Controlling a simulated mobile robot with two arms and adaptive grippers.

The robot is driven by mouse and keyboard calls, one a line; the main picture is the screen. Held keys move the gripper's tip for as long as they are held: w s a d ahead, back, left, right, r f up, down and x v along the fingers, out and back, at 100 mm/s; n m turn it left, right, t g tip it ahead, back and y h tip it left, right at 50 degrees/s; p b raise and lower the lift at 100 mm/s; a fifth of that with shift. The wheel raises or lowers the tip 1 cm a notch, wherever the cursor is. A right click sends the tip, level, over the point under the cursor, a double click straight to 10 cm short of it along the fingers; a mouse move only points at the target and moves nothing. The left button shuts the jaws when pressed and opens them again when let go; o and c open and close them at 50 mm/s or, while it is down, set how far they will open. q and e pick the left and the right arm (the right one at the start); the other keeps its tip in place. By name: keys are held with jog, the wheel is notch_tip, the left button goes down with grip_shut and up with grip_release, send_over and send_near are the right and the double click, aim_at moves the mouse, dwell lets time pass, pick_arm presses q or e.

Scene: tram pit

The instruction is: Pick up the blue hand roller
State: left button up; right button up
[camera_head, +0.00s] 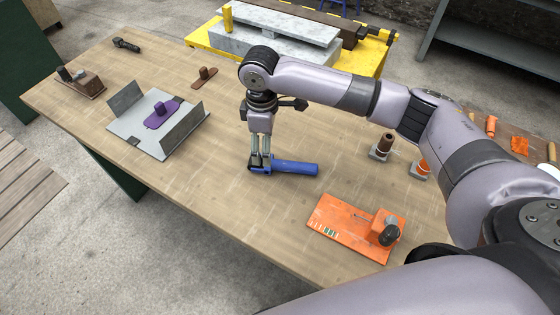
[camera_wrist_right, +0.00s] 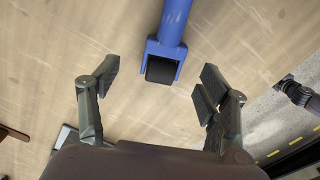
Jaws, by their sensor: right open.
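The blue hand roller (camera_head: 296,167) lies on the wooden workbench, its handle pointing right in the head view. My right gripper (camera_head: 260,166) hangs over its head end from above and hides part of that end. In the right wrist view the blue fork and handle (camera_wrist_right: 172,25) run up out of the frame, with the black roll (camera_wrist_right: 161,70) at the near end. My right gripper (camera_wrist_right: 156,85) is open there, one finger on each side of the roll, with clear gaps to both. My left gripper is not in view.
An orange plate (camera_head: 345,226) with a dark knob lies at the near right. A grey tray (camera_head: 124,128) with a purple tool (camera_head: 162,114) stands at left. Small upright parts (camera_head: 381,148) are under my arm. The bench front between tray and roller is clear.

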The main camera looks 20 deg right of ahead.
aim_at(283, 166)
jog(key=shift+f, duration=0.25)
jog(key=shift+s+f, duration=0.1)
jog(key=shift+f, duration=0.15)
jog(key=f, duration=0.1)
jog(key=f+p, duration=0.1)
jog(key=f, duration=0.1)
jog(key=f+p, duration=0.1)
jog(key=shift+s+f, duration=0.2)
jog(key=shift+s, duration=0.1)
jog(key=shift+f, duration=0.25)
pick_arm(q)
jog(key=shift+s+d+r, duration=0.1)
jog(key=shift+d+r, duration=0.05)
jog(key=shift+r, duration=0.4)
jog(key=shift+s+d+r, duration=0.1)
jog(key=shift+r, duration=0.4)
pick_arm(e)
jog(key=shift+c, duration=0.4)
jog(key=c, duration=0.5)
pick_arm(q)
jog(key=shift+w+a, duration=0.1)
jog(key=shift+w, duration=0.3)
pick_arm(e)
jog(key=shift+r, duration=0.1)
jog(key=c, duration=0.9)
